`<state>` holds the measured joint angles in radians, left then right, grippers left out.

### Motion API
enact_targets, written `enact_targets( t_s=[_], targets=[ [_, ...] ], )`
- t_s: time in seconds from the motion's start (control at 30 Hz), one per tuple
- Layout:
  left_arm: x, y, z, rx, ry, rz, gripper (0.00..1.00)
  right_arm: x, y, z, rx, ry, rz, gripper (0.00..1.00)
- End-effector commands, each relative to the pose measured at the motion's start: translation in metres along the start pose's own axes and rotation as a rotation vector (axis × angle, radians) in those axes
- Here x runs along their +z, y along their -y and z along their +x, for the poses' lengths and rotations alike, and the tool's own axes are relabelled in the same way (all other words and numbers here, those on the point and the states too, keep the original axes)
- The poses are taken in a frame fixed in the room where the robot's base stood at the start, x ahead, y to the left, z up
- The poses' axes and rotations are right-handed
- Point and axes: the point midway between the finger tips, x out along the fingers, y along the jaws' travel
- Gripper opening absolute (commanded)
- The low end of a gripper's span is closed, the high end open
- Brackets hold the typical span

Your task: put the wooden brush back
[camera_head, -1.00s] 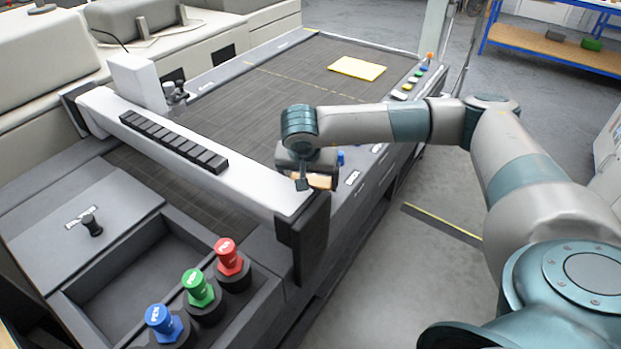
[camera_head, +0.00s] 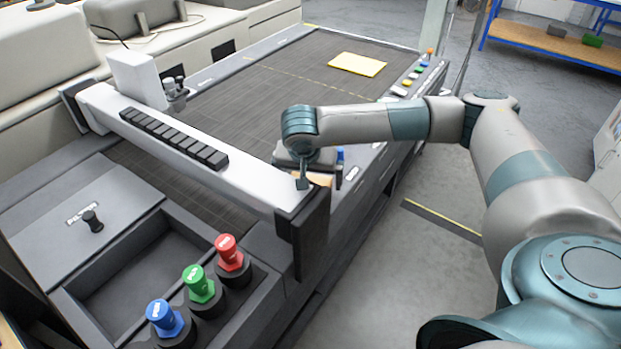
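The wooden brush (camera_head: 319,176) shows as a small strip of light wood under my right gripper, by the near end of the white gantry beam on the machine's right rim. Most of it is hidden by the gripper and the beam's end. My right gripper (camera_head: 321,178) points down over it, with one finger left of the wood and the other standing a little clear on its right. The fingers look open around the brush. What the brush rests on is hidden. My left gripper is not in view.
The white gantry beam (camera_head: 190,150) with its dark end block (camera_head: 311,235) stands close to my gripper. Red, green and blue knobs (camera_head: 202,284) stand beside an empty tray (camera_head: 140,262). A yellow sheet (camera_head: 357,64) lies on the dark bed (camera_head: 300,85). Floor is clear at right.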

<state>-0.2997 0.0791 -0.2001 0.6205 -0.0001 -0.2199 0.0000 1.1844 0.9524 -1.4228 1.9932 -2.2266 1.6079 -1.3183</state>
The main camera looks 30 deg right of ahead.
Motion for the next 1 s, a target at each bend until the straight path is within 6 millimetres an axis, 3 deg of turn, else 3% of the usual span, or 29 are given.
enact_targets(
  t_s=[0.23, 0.7, 1.0],
  targets=[
    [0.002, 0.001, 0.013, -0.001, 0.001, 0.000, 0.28, 0.000, 0.001, -0.024, -0.004, -0.002, -0.001, 1.00],
    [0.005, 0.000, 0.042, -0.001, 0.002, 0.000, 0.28, 0.000, 0.001, -0.104, -0.004, -0.001, 0.000, 1.00],
    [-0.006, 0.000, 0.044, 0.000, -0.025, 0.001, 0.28, -0.001, 0.000, -0.121, 0.000, 0.000, -0.001, 1.00]
  ],
)
